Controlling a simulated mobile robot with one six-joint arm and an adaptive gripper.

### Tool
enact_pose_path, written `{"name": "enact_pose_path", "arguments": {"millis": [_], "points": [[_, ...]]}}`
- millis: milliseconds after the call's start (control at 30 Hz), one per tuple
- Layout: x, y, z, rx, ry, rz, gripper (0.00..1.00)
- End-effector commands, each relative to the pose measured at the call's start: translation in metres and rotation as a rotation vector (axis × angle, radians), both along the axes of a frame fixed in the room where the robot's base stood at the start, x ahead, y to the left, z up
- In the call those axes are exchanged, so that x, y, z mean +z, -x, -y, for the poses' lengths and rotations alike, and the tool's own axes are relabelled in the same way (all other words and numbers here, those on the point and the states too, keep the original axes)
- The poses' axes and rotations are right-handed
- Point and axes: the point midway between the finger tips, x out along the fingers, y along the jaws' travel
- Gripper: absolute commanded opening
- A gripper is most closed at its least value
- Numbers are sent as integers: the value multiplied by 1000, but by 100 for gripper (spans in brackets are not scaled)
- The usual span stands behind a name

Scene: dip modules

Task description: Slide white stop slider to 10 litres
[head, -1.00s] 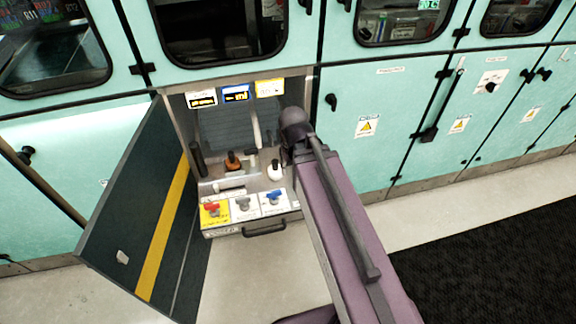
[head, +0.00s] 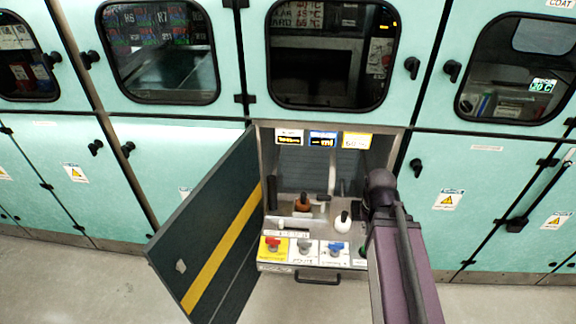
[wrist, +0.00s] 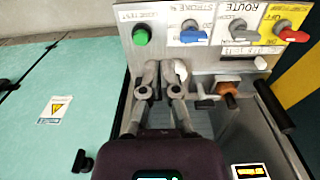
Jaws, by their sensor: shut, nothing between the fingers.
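A white knob (head: 344,222) stands inside the open cabinet, right of an orange-brown knob (head: 303,204). In the wrist view the white knob (wrist: 181,71) is close beside my gripper's right finger; I cannot tell whether they touch. The orange-brown knob (wrist: 228,92) is farther right. A smaller white block (head: 281,224) lies above the yellow panel and also shows in the wrist view (wrist: 262,63). I cannot tell for certain which white piece is the stop slider, and the scale is unreadable. My gripper (wrist: 161,68) is shut and empty; my arm hides it in the head view.
A front panel carries red (head: 272,243), grey (head: 305,245) and blue (head: 336,247) knobs; a green button (wrist: 141,36) shows in the wrist view. The open dark door (head: 215,230) stands left. Cabinet walls enclose the recess, with small displays (head: 323,139) at its top.

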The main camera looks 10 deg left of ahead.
Motion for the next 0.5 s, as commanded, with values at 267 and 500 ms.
{"name": "enact_pose_path", "arguments": {"millis": [267,500], "points": [[-15,-26,-26,165,-33,14,0],[-41,-73,-90,539,-103,55,0]]}}
